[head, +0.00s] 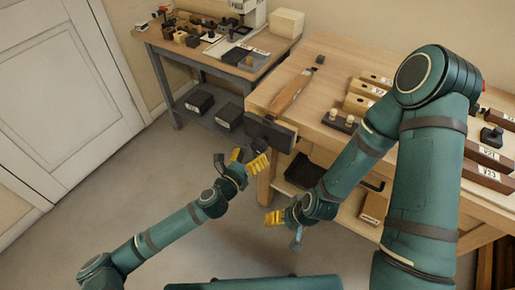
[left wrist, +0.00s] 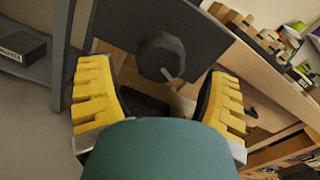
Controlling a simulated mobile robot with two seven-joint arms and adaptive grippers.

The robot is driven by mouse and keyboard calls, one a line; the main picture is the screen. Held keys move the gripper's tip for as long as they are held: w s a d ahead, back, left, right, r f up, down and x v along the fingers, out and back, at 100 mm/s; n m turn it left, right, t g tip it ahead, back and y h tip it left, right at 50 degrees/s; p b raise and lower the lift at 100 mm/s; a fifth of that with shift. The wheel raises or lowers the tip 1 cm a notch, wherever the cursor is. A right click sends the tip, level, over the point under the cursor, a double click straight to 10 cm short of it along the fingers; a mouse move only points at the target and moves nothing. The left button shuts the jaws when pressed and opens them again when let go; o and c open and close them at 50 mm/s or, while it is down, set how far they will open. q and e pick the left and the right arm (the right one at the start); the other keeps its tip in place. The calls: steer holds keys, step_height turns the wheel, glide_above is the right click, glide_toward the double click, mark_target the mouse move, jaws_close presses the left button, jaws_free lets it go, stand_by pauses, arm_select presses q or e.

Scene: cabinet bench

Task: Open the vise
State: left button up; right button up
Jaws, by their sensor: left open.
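The vise (head: 270,133) is a dark grey block on the front left corner of the wooden workbench. In the left wrist view its flat face (left wrist: 205,38) fills the top, with a round dark hub (left wrist: 161,56) and a thin light bar on it. My left gripper (head: 247,162) is open, just in front of and below the vise. In the left wrist view its yellow fingers (left wrist: 160,98) stand wide apart, either side of the hub and short of it; no contact shows. My right gripper (head: 283,228) hangs low before the bench; its jaw opening is unclear.
A long brown tool (head: 290,90) lies on the workbench top (head: 325,65) behind the vise. Wooden blocks (head: 358,103) and labelled boxes sit farther right. A side table (head: 190,50) with small parts stands at the back left. The floor (head: 130,195) at left is clear.

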arm_select(q)
steer(key=shift+v, duration=2.5)
